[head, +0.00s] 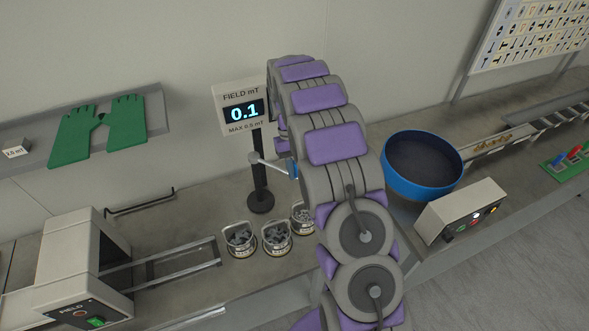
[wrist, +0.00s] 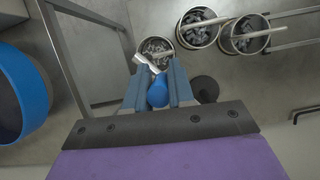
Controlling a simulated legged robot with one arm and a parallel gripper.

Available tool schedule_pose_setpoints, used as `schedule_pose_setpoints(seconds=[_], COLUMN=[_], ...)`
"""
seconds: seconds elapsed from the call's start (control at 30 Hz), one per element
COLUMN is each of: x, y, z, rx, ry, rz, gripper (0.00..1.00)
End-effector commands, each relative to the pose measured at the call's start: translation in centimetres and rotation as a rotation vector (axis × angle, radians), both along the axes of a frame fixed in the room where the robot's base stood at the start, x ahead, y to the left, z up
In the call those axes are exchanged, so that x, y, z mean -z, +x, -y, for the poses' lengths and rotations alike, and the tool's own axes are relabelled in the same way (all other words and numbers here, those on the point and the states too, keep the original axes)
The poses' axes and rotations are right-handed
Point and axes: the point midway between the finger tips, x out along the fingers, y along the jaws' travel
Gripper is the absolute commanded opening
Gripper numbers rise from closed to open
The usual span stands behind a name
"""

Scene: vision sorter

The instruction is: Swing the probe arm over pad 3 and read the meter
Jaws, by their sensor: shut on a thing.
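The field meter (head: 243,110) stands on a black post (head: 259,175) and reads 0.1, with "MAX 0.5 mT" below. A pale probe arm (head: 268,165) sticks out from the post to the right, towards my gripper. In the wrist view, my gripper (wrist: 158,85) is shut on a blue knob (wrist: 157,95), with a pale piece of the arm (wrist: 145,64) just beyond it. Three pots of grey metal parts stand in a row: left (head: 240,239), middle (head: 276,238) and right (head: 302,218). The right pot is partly hidden by my arm. I cannot read pad numbers.
A blue bowl (head: 405,188) and a control box (head: 461,211) stand right of my arm. A grey field unit (head: 72,262) with rails stands at left. Green gloves (head: 100,130) lie on a wall shelf.

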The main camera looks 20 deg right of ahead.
Motion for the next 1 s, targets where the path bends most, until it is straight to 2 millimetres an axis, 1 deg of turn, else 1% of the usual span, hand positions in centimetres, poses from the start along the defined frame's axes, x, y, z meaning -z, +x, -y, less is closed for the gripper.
schedule_pose_setpoints(seconds=[0.1, 0.13, 0.33, 0.37, 0.67, 0.77, 1.0], x=[0.0, 0.0, 0.0, 0.0, -0.2, -1.0, -4.4], y=[-0.1, -0.1, 0.0, 0.0, 0.1, 0.4, 2.0], z=[0.1, 0.1, 0.0, 0.0, 0.0, 0.0, 0.1], rx=[0.001, 0.001, 0.001, 0.001, 0.000, 0.000, 0.000], ry=[-0.002, -0.002, 0.000, 0.000, 0.000, 0.000, 0.000], rz=[-0.001, -0.002, -0.002, -0.002, -0.001, -0.002, 0.001], gripper=[0.00, 0.26, 0.45, 0.46, 0.46, 0.46, 0.46])
